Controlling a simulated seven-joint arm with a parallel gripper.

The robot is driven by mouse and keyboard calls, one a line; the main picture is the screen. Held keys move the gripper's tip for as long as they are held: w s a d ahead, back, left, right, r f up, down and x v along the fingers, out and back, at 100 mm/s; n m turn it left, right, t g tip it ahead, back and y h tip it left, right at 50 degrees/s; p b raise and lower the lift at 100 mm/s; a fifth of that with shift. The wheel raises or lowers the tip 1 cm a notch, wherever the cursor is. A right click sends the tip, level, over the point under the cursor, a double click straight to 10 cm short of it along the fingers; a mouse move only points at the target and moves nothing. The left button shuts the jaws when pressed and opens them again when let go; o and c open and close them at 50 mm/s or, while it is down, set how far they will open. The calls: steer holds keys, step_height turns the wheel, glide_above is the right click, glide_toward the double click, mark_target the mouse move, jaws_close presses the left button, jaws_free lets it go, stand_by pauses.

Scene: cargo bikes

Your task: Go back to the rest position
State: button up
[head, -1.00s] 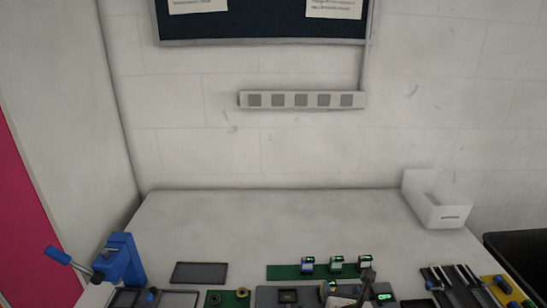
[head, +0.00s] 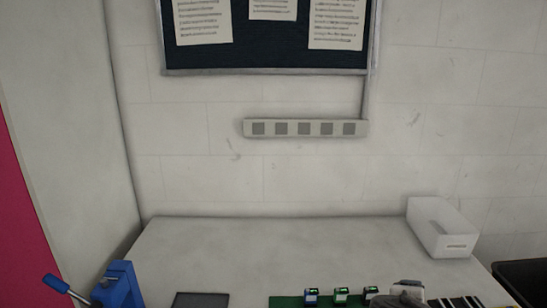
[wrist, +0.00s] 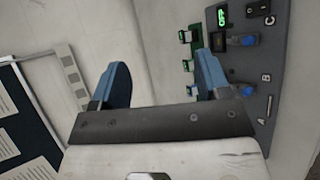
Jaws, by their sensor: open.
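My gripper (wrist: 163,75) shows in the wrist view with its two blue fingers wide apart. Nothing is held between them; pale wall and bench surface show in the gap. The right finger overlaps the view of a grey control panel (wrist: 262,60) marked A, B and C, with blue knobs and a lit green display. I cannot tell from this view how far the finger is from the panel. In the head view the fingers cannot be made out.
A green strip (head: 287,301) with several small lit modules lies at the bench's front. A blue clamp-like tool (head: 119,286) stands at the left, beside a dark flat tray (head: 200,300). The bench's back middle (head: 270,250) is clear.

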steer(key=s+a+r+m+g+y, duration=0.4)
steer(key=s+a+m+g+y, duration=0.2)
steer(key=m, duration=0.8)
steer(key=shift+s+a+r+g+y, duration=0.35)
steer(key=shift+a+g+y, duration=0.2)
steer(key=shift+a, duration=0.4)
